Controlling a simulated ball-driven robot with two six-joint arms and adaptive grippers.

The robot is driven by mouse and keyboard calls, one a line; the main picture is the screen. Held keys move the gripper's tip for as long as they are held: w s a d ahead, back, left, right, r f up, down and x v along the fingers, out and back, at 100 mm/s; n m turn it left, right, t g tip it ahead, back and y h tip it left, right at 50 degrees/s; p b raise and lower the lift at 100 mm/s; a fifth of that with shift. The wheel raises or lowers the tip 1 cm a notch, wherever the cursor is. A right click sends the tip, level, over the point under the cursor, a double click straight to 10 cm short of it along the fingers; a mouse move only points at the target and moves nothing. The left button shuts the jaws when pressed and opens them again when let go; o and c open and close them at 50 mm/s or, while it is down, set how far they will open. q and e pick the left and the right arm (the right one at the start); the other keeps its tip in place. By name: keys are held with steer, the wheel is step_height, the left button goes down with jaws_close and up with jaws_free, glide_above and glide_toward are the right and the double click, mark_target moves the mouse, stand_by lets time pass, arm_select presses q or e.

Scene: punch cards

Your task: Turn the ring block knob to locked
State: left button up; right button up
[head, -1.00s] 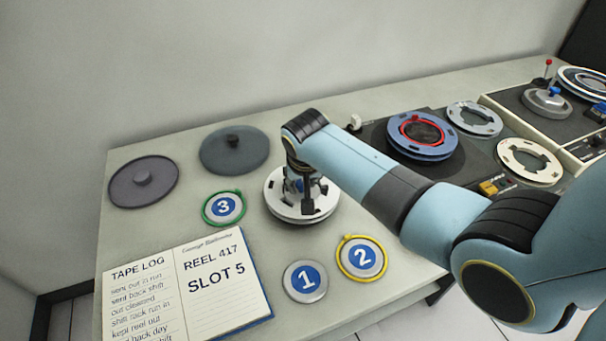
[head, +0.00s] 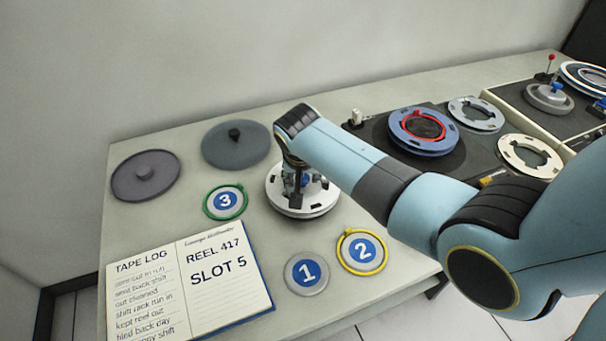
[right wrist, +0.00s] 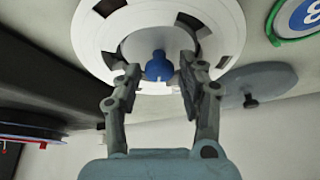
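A blue knob (right wrist: 158,66) stands in the middle of a white reel-like ring (right wrist: 205,20) in the right wrist view. In the head view the white ring (head: 292,211) lies on the table, and my right gripper (head: 300,186) points down over its centre. The wrist view shows the fingers of my right gripper (right wrist: 159,72) on either side of the blue knob, with a gap to it on both sides. The knob is partly hidden by my gripper in the head view. I cannot read any locked mark. My left gripper is not in view.
Two dark discs (head: 145,184) (head: 236,152) lie at the back left. Round tags numbered 3 (head: 225,200), 1 (head: 306,273) and 2 (head: 362,251) and an open log book (head: 187,283) lie in front. Tape machines with reels (head: 423,146) stand to the right, behind my arm.

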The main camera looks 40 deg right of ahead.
steer(key=shift+o, duration=0.8)
steer(key=v, duration=1.2)
